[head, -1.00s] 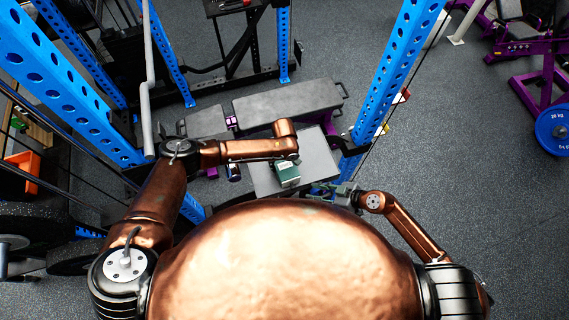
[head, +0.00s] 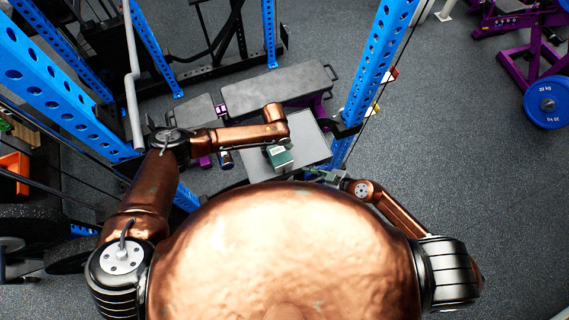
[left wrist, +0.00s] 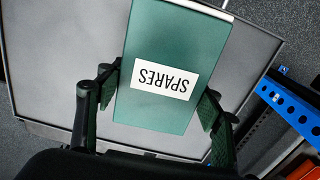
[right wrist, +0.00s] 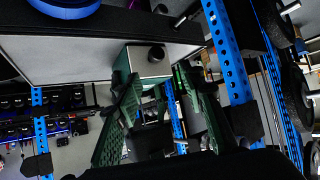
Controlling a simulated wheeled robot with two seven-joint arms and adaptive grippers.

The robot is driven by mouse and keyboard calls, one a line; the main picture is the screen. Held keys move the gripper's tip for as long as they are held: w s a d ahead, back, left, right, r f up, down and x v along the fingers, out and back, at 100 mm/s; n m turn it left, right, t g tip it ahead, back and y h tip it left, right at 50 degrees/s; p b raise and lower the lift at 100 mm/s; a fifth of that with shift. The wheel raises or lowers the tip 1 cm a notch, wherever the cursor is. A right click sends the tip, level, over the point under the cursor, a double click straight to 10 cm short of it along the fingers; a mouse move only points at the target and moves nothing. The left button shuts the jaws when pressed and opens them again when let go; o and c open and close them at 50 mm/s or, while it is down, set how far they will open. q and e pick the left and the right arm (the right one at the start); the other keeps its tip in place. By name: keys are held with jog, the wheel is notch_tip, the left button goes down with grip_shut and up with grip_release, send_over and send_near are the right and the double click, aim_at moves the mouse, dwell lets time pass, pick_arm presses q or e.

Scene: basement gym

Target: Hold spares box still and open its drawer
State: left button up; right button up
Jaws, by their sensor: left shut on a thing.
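The green spares box (head: 281,157) sits on a grey flat surface (head: 312,143) in the head view. In the left wrist view, the box (left wrist: 172,50) shows a white SPARES label, upside down. My left gripper (left wrist: 158,88) is shut on it, a finger on each side. In the right wrist view, the pale drawer front (right wrist: 136,62) of the box carries a dark round knob (right wrist: 157,53). The drawer looks shut. My right gripper (right wrist: 156,84) is open, its fingers spread below the knob in the picture and apart from it. It also shows in the head view (head: 319,174), right of the box.
A blue rack upright (head: 372,80) rises close to the right of the surface. A dark padded bench (head: 277,90) lies behind it. The surface is bare around the box. Open floor (head: 470,170) lies to the right.

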aim_at(287, 173)
jog(key=s+a+f+m+t+h, duration=0.1)
jog(key=s+a+m+t+h, duration=0.25)
jog(key=s+m+t, duration=0.35)
jog(key=shift+m+h, duration=0.3)
jog(key=shift+h, duration=0.25)
jog(key=x, duration=0.8)
jog(key=d+x, duration=0.1)
jog(key=x, duration=0.3)
jog(key=shift+w+f, duration=0.1)
jog(key=shift+f, duration=0.2)
jog(key=shift+c, duration=0.5)
grip_shut()
